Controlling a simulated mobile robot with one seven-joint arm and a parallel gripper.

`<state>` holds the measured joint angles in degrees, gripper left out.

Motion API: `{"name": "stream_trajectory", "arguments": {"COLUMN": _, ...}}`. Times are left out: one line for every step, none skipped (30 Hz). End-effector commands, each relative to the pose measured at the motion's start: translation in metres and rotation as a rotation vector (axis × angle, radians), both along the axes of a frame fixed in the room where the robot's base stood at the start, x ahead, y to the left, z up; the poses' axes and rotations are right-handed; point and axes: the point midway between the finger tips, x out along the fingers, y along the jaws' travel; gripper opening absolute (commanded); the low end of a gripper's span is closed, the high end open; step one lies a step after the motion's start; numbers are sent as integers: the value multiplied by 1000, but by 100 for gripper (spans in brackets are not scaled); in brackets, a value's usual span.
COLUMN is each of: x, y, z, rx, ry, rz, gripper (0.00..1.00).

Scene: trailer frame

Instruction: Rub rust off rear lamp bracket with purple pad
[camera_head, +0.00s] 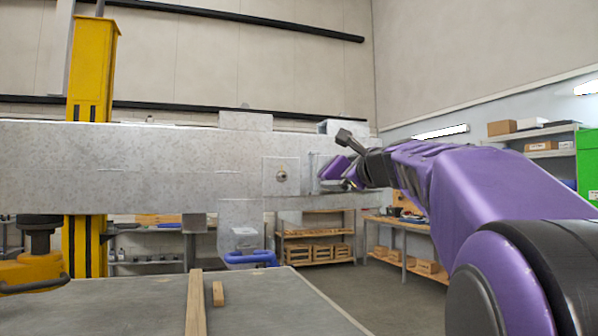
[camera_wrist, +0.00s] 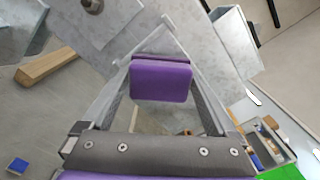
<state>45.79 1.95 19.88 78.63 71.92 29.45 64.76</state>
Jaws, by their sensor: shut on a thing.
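The purple pad (camera_head: 336,167) is a small block held in front of the pale grey trailer frame (camera_head: 160,165). In the wrist view the pad (camera_wrist: 161,82) sits between the fingers of my gripper (camera_wrist: 160,75), which is shut on it. A square plate with a round fitting (camera_head: 281,175) is on the frame, left of the pad. It shows at the top left of the wrist view (camera_wrist: 93,5). A second squarish plate edge (camera_head: 313,168) is partly hidden behind the pad. I cannot tell which is the lamp bracket, whether the pad touches metal, or where rust lies.
A yellow post (camera_head: 92,70) stands at the left. A grey table (camera_head: 265,305) with wooden strips (camera_head: 195,300) is in front. A small box-like piece (camera_head: 328,127) sits on the frame's top edge above my gripper. Shelves and benches stand behind.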

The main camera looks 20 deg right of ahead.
Motion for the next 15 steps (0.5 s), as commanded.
{"name": "stream_trajectory", "arguments": {"x": 1, "y": 0, "z": 1, "rx": 0, "ry": -1, "rz": 1, "gripper": 48}}
{"name": "stream_trajectory", "arguments": {"x": 2, "y": 0, "z": 1, "rx": 0, "ry": -1, "rz": 1, "gripper": 48}}
{"name": "stream_trajectory", "arguments": {"x": 2, "y": 0, "z": 1, "rx": 0, "ry": -1, "rz": 1, "gripper": 48}}
{"name": "stream_trajectory", "arguments": {"x": 3, "y": 0, "z": 1, "rx": -1, "ry": -1, "rz": 0, "gripper": 48}}
{"name": "stream_trajectory", "arguments": {"x": 4, "y": 0, "z": 1, "rx": -1, "ry": -1, "rz": 0, "gripper": 48}}
{"name": "stream_trajectory", "arguments": {"x": 4, "y": 0, "z": 1, "rx": -1, "ry": -1, "rz": 0, "gripper": 48}}
{"name": "stream_trajectory", "arguments": {"x": 5, "y": 0, "z": 1, "rx": -1, "ry": -1, "rz": 0, "gripper": 48}}
{"name": "stream_trajectory", "arguments": {"x": 6, "y": 0, "z": 1, "rx": -1, "ry": -1, "rz": 0, "gripper": 48}}
{"name": "stream_trajectory", "arguments": {"x": 6, "y": 0, "z": 1, "rx": -1, "ry": -1, "rz": 0, "gripper": 48}}
{"name": "stream_trajectory", "arguments": {"x": 7, "y": 0, "z": 1, "rx": -1, "ry": -1, "rz": 0, "gripper": 48}}
{"name": "stream_trajectory", "arguments": {"x": 8, "y": 0, "z": 1, "rx": -1, "ry": -1, "rz": 0, "gripper": 48}}
{"name": "stream_trajectory", "arguments": {"x": 9, "y": 1, "z": 1, "rx": -1, "ry": -1, "rz": 0, "gripper": 48}}
{"name": "stream_trajectory", "arguments": {"x": 9, "y": 1, "z": 1, "rx": -1, "ry": -1, "rz": 0, "gripper": 48}}
{"name": "stream_trajectory", "arguments": {"x": 10, "y": 1, "z": 1, "rx": 0, "ry": -1, "rz": 0, "gripper": 48}}
{"name": "stream_trajectory", "arguments": {"x": 11, "y": 1, "z": 1, "rx": 0, "ry": -1, "rz": 1, "gripper": 48}}
